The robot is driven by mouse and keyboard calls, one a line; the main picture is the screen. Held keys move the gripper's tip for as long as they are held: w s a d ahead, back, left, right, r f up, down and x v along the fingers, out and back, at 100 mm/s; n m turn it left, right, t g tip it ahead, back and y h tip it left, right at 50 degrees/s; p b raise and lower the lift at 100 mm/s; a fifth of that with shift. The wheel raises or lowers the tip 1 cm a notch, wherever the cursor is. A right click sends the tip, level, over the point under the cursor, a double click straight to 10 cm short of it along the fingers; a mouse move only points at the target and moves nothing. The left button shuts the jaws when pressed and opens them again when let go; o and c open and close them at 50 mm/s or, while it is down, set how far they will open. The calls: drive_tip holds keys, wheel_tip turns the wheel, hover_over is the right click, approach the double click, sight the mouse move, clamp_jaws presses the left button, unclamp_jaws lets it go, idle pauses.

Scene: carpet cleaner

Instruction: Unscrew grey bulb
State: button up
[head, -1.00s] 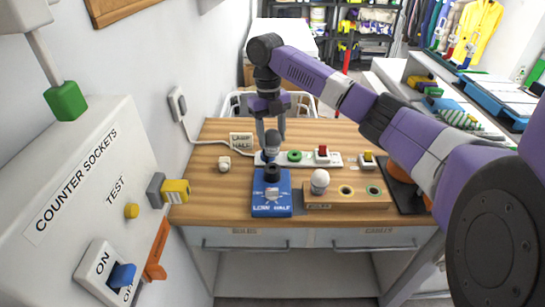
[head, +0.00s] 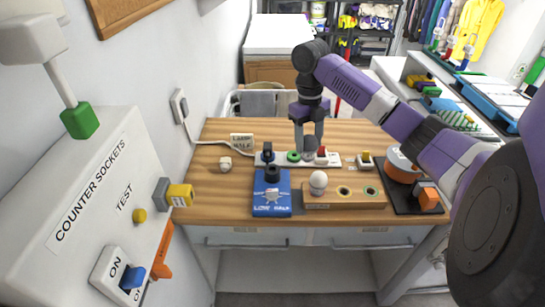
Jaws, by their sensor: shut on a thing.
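My gripper (head: 309,143) is shut on the grey bulb (head: 309,155) and holds it upright in the air. In the head view the bulb overlaps the white power strip, between its green ring and red plug. The blue lamp base (head: 271,200) stands to the left and nearer, and its black socket (head: 272,173) has no bulb in it. The wooden holder (head: 356,198) lies to the right of the lamp base. It has a whitish bulb (head: 318,180) at its left end and two empty round holes. The fingers partly hide the grey bulb's top.
The white power strip (head: 280,160) runs behind the lamp base, with a black plug (head: 267,152) and a red plug (head: 321,155). A dark mat (head: 400,203) bears an orange device (head: 427,198) at the right.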

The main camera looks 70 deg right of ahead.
drive_tip(key=s+d+f+b, duration=0.1)
drive_tip(key=s+d+b, duration=0.1)
drive_tip(key=s, duration=0.9)
drive_tip(key=s+d+f+b, duration=0.1)
drive_tip(key=s+b, duration=0.3)
drive_tip(key=s, duration=0.6)
drive_tip(key=shift+s+d+b, duration=0.35)
drive_tip(key=shift+d+b, duration=0.05)
drive_tip(key=shift+d, duration=0.05)
drive_tip(key=shift+f, duration=0.15)
wheel_tip(320, 180, down, 6)
drive_tip(key=b, duration=0.7)
drive_tip(key=shift+f+b, duration=1.1)
drive_tip(key=shift+b, duration=0.45)
idle(1.0)
drive_tip(key=o, duration=0.8)
drive_tip(key=shift+c, duration=0.2)
